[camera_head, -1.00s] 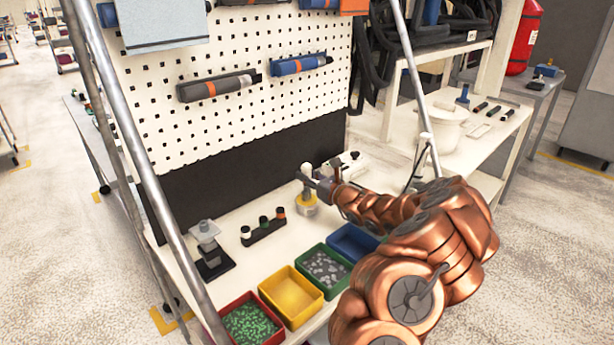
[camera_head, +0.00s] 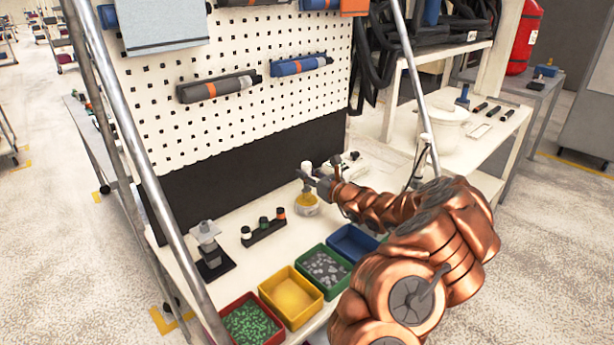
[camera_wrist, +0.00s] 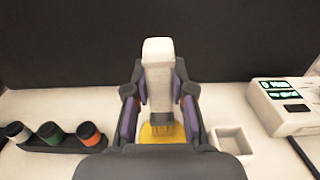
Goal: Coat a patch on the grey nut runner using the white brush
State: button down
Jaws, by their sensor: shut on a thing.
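My gripper (camera_wrist: 160,110) is shut on the white brush (camera_wrist: 158,70), a pale upright block with bristles at its lower end. The brush also shows in the head view (camera_head: 307,166). It stands over a yellow pot (camera_head: 306,209) on the bench. The pot shows yellow behind and below the bristles in the wrist view (camera_wrist: 155,133). I cannot tell whether the bristles touch its contents. A grey upright tool on a black base, apparently the grey nut runner (camera_head: 208,240), stands at the bench's left, well apart from my gripper.
A black rack with several capped cylinders (camera_head: 263,232) stands between the grey tool and the pot. Red, yellow, green and blue bins (camera_head: 291,297) line the front edge. A white device with green displays (camera_wrist: 285,105) stands right of the pot. A pegboard (camera_head: 260,110) rises behind.

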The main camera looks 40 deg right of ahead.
aim_at(307, 163)
jog(key=shift+r+p, duration=1.4)
jog(key=shift+r, duration=1.65)
jog(key=shift+f, duration=0.1)
